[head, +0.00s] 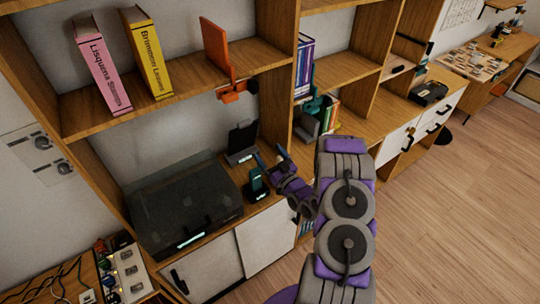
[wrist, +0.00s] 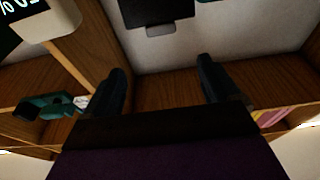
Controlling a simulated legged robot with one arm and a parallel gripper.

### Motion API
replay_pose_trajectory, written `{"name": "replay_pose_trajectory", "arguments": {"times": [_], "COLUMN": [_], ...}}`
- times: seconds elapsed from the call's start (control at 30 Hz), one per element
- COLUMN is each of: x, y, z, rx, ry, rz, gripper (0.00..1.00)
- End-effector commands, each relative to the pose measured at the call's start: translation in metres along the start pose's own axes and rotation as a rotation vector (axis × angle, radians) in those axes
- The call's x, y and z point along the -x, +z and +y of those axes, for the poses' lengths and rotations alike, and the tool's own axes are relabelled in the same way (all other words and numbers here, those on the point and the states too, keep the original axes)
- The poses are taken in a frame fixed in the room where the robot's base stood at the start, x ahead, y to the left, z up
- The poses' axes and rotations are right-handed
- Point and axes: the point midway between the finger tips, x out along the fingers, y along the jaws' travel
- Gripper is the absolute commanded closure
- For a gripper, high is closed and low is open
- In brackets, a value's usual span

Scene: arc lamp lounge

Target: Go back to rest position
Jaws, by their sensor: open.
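My gripper (head: 270,160) is in front of the shelf unit, at the end of my purple and grey arm, close to the cabinet top in the head view. In the wrist view my gripper (wrist: 162,85) shows its two dark fingers wide apart, with nothing held between them. A dark device on a stand (head: 241,143) is just behind the gripper in the head view. A small dark handset-like device (head: 256,184) stands just left of the gripper. I cannot tell whether the gripper touches either one.
A dark turntable-like box (head: 185,205) sits on the cabinet top. A pink book (head: 103,65), a yellow book (head: 147,52) and an orange bookend (head: 215,47) stand on the shelf above. Upright shelf boards are close to my arm. The wooden floor (head: 450,215) at the right is clear.

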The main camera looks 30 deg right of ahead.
Motion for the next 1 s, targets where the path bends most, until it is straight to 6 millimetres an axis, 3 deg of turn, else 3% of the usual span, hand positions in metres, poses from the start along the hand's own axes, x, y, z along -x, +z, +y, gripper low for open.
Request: {"name": "replay_pose_trajectory", "arguments": {"times": [0.57,0.77,1.0], "x": [-0.002,-0.023,-0.042], "y": [0.000,0.001,-0.006], "z": [-0.001,-0.006,-0.013], "rx": [0.006,0.079,0.197], "ry": [-0.004,-0.034,-0.034], "rz": [-0.013,-0.162,-0.462], "gripper": [0.11,0.11,0.11]}}
